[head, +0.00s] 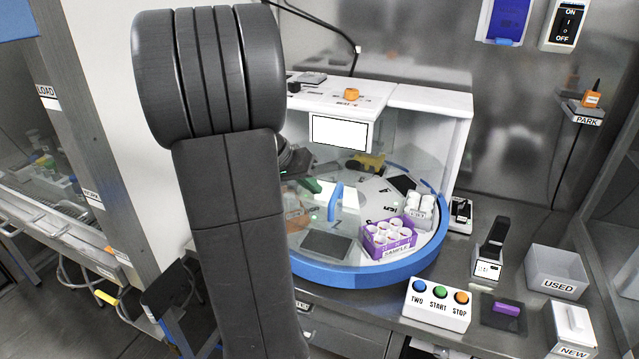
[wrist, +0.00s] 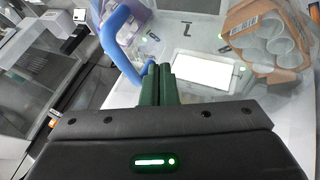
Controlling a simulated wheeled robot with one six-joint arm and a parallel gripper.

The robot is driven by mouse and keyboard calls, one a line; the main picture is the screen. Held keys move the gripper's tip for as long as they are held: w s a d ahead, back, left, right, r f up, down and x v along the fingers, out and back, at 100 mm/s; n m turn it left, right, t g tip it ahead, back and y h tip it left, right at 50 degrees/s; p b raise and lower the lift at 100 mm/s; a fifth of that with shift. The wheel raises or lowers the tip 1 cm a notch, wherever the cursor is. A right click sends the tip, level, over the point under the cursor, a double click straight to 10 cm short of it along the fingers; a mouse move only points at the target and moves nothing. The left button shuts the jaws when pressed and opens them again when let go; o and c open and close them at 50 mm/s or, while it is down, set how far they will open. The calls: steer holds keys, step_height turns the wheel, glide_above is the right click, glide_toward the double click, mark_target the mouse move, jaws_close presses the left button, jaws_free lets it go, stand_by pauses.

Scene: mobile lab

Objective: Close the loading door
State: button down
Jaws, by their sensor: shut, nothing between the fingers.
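The loading door seems to be a clear curved panel on the white analyzer (head: 430,102); its edges are hard to make out. Its blue upright handle (head: 335,201) stands above the carousel, left of the purple SAMPLE rack (head: 388,240). My gripper (head: 316,187) is beside the handle, on its left in the head view, partly hidden by my arm. In the wrist view my green fingers (wrist: 158,75) are together and empty. The blue handle (wrist: 118,45) bends around to their left, its near end close to the fingertips. I cannot tell whether they touch.
A blue rim (head: 400,270) surrounds the carousel. An orange rack of tubes (wrist: 268,40) is right of the fingers in the wrist view. A button box (head: 437,304), a USED bin (head: 556,271) and a NEW box (head: 571,328) stand at the right.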

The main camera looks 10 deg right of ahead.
steer(key=shift+s+d+r, duration=0.2)
steer(key=shift+s+d, duration=0.5)
steer(key=shift+d, duration=0.15)
steer(key=shift+d+f, duration=0.1)
steer(key=shift+d, duration=0.05)
